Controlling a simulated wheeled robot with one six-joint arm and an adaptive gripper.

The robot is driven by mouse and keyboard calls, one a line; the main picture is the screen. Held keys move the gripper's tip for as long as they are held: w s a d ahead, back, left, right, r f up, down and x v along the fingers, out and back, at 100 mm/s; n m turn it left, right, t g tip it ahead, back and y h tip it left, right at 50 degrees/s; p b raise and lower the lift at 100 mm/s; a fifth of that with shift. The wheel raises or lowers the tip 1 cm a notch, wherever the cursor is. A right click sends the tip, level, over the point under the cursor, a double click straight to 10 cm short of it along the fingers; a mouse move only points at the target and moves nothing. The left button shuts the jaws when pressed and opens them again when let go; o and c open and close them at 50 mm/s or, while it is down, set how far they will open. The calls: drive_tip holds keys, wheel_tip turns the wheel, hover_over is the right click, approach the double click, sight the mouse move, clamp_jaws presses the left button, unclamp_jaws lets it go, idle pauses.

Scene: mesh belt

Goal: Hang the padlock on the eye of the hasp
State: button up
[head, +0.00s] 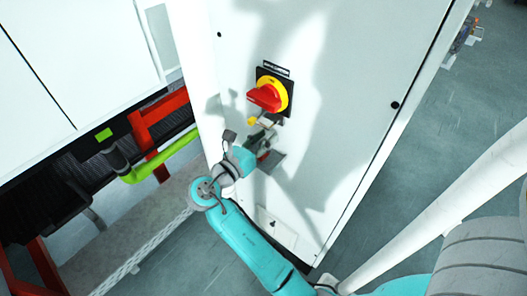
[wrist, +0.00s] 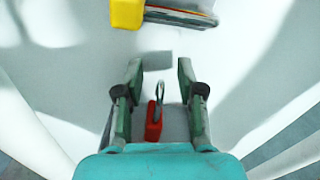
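The red padlock (wrist: 153,122) shows in the wrist view between my gripper's two fingers, nearer the left one, with its grey shackle pointing up. A grey ledge (wrist: 176,124) lies behind or under it; I cannot tell the exact contact. My gripper (wrist: 158,72) is open, with a gap between each finger and the padlock. In the head view, my gripper (head: 264,138) is in front of the cabinet, just above the ledge (head: 276,163), and mostly covers the padlock. A yellow block (wrist: 127,13) and metal strips (wrist: 180,16), perhaps the hasp, are at the wrist view's top.
The white cabinet (head: 350,90) carries a red and yellow rotary switch (head: 268,95) above my gripper. A red frame (head: 160,125) and a green bar (head: 160,169) stand to the left, beside a dark mesh belt. Open floor (head: 440,130) lies to the right.

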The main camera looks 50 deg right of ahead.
clamp_jaws()
drive_tip(key=shift+r, duration=0.8)
drive_tip(key=shift+a+r, duration=0.2)
drive_tip(key=shift+r, duration=0.85)
drive_tip(key=a, duration=1.7)
drive_tip(key=shift+s+a, duration=0.3)
drive_tip(key=shift+f, duration=0.1)
